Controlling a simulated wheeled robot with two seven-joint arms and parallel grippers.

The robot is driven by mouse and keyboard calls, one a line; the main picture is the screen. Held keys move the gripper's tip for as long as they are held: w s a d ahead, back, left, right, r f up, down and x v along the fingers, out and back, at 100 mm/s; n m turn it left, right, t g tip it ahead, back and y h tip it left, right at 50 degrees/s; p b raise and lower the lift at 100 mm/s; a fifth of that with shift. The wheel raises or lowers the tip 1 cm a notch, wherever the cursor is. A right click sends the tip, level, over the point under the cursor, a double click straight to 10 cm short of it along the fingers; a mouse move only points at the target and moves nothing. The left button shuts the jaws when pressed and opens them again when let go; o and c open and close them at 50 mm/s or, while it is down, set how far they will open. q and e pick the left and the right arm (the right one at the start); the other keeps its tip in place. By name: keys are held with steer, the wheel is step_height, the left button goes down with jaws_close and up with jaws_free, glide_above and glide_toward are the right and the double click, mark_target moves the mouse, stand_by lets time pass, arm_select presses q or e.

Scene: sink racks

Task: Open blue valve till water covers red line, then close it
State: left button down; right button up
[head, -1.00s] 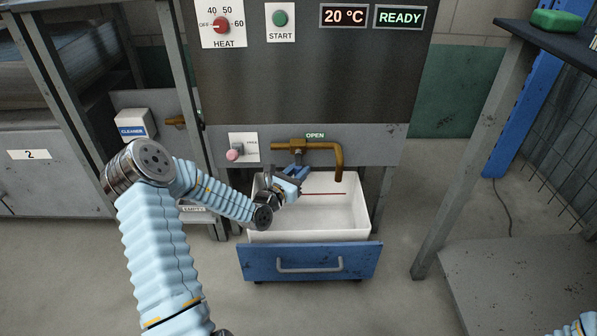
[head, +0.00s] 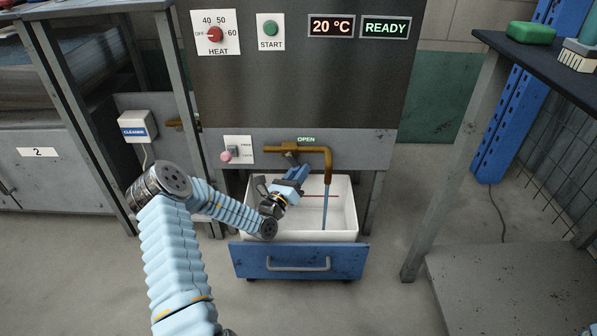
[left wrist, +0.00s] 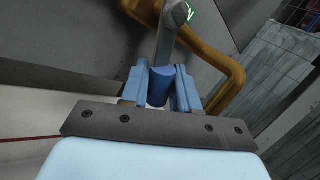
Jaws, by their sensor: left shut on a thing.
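The blue valve handle (left wrist: 160,86) sits between the fingers of my left gripper (left wrist: 163,80) in the left wrist view, on a grey metal lever. In the head view my left gripper (head: 299,174) is shut on it, just under the brass pipe (head: 316,150). A thin blue stream of water (head: 324,208) falls from the pipe's spout into the white basin (head: 351,192). The red line (head: 321,196) runs along the basin's back wall and is visible above the water. The water level at the bottom is hard to make out. My right gripper is out of view.
The basin sits in a pulled-out drawer with a blue front (head: 299,261). A pink-tipped switch (head: 228,155) is left of the pipe. A cleaner box (head: 137,126) hangs further left. A dark shelf (head: 530,58) with a green block stands at right. The floor in front is clear.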

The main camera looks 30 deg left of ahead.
arm_select(q)
steer(key=n, duration=0.1)
steer(key=d+n+t+y+p, duration=0.1)
steer(key=n, duration=0.1)
steer(key=r+n+y, duration=0.1)
steer(key=shift+w+d+r+p, duration=0.1)
steer(key=shift+w+d+p, duration=0.15)
steer(key=shift+w+p, duration=0.15)
steer(key=shift+w+d+r+n+t+y+p, duration=0.1)
steer(key=shift+d+r+n+t+y+p, duration=0.1)
steer(key=shift+n+y, duration=0.45)
steer(key=shift+w+d+r+n+t+y+p, duration=0.15)
steer(key=shift+n+y+p, duration=0.15)
steer(key=shift+n, duration=0.6)
steer(key=shift+d+r+n+t+y+p, duration=0.1)
steer(key=shift+r+n+t+y+p, duration=0.1)
steer(key=shift+n+y, duration=0.45)
steer(key=c, duration=1)
jaws_free()
steer(key=shift+o, duration=0.2)
steer(key=shift+a, duration=0.1)
steer(key=v, duration=0.7)
steer(key=shift+s, duration=0.2)
steer(key=shift+f, duration=0.1)
